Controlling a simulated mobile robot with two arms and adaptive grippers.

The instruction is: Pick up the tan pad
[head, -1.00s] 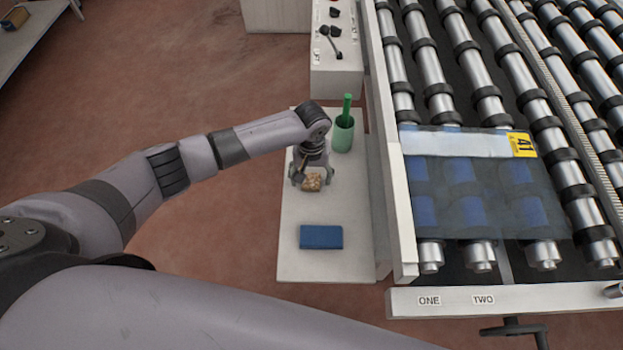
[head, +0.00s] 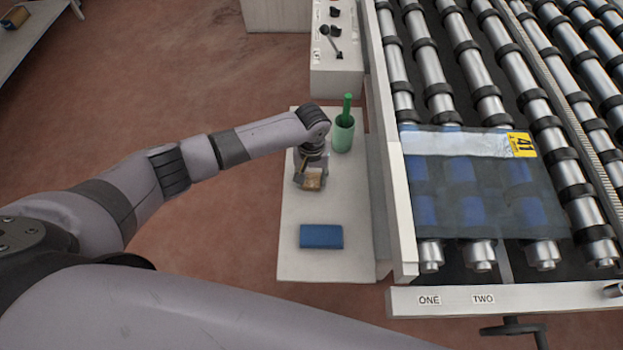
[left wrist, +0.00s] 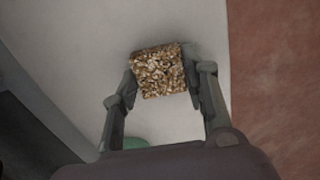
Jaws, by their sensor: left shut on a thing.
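The tan pad (head: 313,181) is a small mottled brown block at the white side shelf (head: 300,262). It also shows in the left wrist view (left wrist: 158,71), between my two fingers. My left gripper (head: 311,184) comes down over it from above and is shut on it, with a finger at each side. The left gripper's fingers (left wrist: 164,80) also show in the left wrist view. I cannot tell whether the pad still touches the shelf. My right gripper is not in view.
A blue pad (head: 321,237) lies on the shelf in front of the gripper. A green cup (head: 343,138) with a green stick (head: 347,106) stands behind it. The roller conveyor's pale side rail (head: 394,190) runs along the right.

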